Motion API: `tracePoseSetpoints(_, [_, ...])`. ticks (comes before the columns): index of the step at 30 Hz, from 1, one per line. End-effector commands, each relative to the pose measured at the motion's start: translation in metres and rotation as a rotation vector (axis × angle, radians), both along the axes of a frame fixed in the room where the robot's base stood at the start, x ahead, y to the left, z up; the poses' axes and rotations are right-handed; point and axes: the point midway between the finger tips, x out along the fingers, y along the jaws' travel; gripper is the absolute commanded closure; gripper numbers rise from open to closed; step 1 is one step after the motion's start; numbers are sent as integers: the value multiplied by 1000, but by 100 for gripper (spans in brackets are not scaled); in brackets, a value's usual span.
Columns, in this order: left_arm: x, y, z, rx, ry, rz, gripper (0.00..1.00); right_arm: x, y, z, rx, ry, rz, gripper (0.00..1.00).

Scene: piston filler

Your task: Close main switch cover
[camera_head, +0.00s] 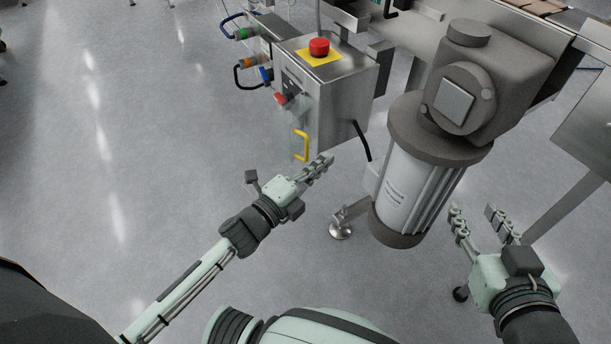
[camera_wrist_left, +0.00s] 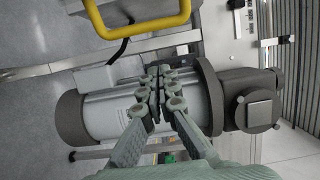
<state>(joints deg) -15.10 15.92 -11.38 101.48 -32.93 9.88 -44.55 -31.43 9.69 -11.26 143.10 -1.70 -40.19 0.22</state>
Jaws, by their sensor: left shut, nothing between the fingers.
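The metal control box (camera_head: 345,100) stands at upper centre in the head view, with a red main switch (camera_head: 281,98) on its left face. A see-through cover with a yellow handle (camera_head: 301,146) shows below and beside the switch; its exact angle to the box is hard to tell. The yellow handle also shows at the top of the left wrist view (camera_wrist_left: 137,36). My left gripper (camera_head: 324,162) is shut and empty, just below and right of the handle and apart from it. Its closed fingertips show in the left wrist view (camera_wrist_left: 162,82). My right gripper (camera_head: 482,220) is open and empty at lower right.
A red emergency button (camera_head: 319,47) on a yellow plate tops the box. A large grey motor with a light cylinder (camera_head: 412,185) stands right of the box, close to my left fingertips. Cables and connectors (camera_head: 250,72) stick out at the box's left. Floor at left is clear.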

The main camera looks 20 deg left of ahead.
Motion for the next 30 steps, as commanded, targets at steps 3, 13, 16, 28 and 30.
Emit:
tracePoseSetpoints(3, [7,13,-1,6,1,1,100,0,1,2,3,-7,2,60])
tracePoseSetpoints(13, [7,38,-1,1,1,0,100,1,2,3,7,-17,3,60])
tracePoseSetpoints(16, [7,38,-1,0,1,0,100,1,2,4,7,-18,3,60])
tracePoseSetpoints(28, [5,42,-1,4,0,-25,100,1,3,4,9,-19,5,60])
tracePoseSetpoints(30, [4,44,-1,3,1,-44,100,1,4,5,11,-26,6,60])
